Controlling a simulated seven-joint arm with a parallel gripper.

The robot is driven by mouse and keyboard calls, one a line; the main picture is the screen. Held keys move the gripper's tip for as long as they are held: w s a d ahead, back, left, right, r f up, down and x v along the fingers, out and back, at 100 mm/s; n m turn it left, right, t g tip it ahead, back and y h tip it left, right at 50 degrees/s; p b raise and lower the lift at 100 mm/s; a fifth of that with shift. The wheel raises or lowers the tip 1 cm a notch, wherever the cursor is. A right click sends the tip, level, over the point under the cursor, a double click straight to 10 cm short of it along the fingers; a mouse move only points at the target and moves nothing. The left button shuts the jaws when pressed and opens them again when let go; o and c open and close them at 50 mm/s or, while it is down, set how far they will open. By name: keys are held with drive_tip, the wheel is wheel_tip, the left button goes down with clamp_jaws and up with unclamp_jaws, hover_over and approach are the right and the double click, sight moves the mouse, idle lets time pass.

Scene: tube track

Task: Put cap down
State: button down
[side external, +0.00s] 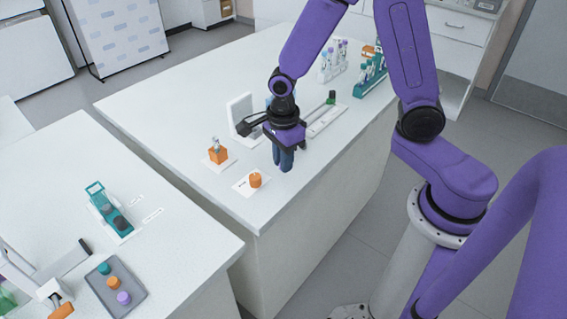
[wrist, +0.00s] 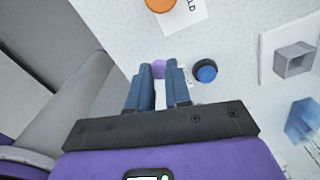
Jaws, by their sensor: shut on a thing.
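My gripper (side external: 283,168) is low over the near table, right of the orange cap (side external: 255,180), with its blue fingers pointing down. In the wrist view the fingers (wrist: 163,74) are close together, with a small purple cap (wrist: 158,69) between their tips. The side view does not show this purple cap; the fingers hide it. Whether it touches the table cannot be told. The orange cap sits on a white labelled card (side external: 243,187); it also shows at the top of the wrist view (wrist: 159,4).
A black-and-blue round piece (wrist: 205,71) lies just right of the fingers. Tube racks (side external: 370,80) stand farther back. A grey tray (side external: 117,289) with coloured caps is on the other table.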

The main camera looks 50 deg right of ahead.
drive_tip(key=shift+f, duration=0.9)
drive_tip(key=shift+f, duration=0.1)
drive_tip(key=c, duration=1.1)
unclamp_jaws()
drive_tip(key=shift+o, duration=0.2)
wheel_tip(320, 180, up, 12)
